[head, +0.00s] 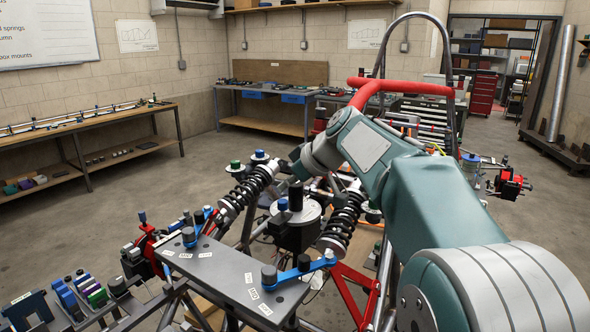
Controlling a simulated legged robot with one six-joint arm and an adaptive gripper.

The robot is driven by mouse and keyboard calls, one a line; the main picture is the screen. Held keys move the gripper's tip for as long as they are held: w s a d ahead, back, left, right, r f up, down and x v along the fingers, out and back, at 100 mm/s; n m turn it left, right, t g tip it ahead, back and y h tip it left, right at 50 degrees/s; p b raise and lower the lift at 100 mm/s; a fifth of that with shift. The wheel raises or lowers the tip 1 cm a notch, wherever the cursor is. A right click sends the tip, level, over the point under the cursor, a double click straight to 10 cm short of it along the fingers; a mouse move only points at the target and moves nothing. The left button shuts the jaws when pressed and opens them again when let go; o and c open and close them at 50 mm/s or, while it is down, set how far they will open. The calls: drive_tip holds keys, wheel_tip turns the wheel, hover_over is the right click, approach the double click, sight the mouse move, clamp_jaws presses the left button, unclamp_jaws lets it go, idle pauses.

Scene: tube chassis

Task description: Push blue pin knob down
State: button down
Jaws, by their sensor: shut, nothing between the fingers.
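Several blue knobs are in the head view. A small blue knob (282,204) sits over the round silver-topped black housing (298,224) mid-chassis. Another blue-capped knob (260,155) tops the left coil-spring shock, beside a green one (235,164). A blue lever with a round knob (188,234) is on the grey plate's left end. I cannot tell for certain which is the pin knob. My gripper (295,178) is a dark shape at the wrist's end, above the housing and near the small blue knob. It is shut and empty; its fingertips are hard to make out, so contact cannot be told.
The grey plate (232,275) with a blue lever (300,268) lies in front. Black coil shocks (344,215) and chassis tubes stand close around the housing. A red tube (400,87) and tall hoop rise behind my arm. Workbenches (90,130) line the walls; open floor lies left.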

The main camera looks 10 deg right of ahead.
sight(287, 203)
drive_tip(key=shift+f, duration=1.05)
drive_tip(key=shift+s+f, duration=0.1)
drive_tip(key=shift+f, duration=1.05)
drive_tip(key=shift+d, duration=0.1)
drive_tip(key=v, duration=0.8)
drive_tip(key=shift+r, duration=0.5)
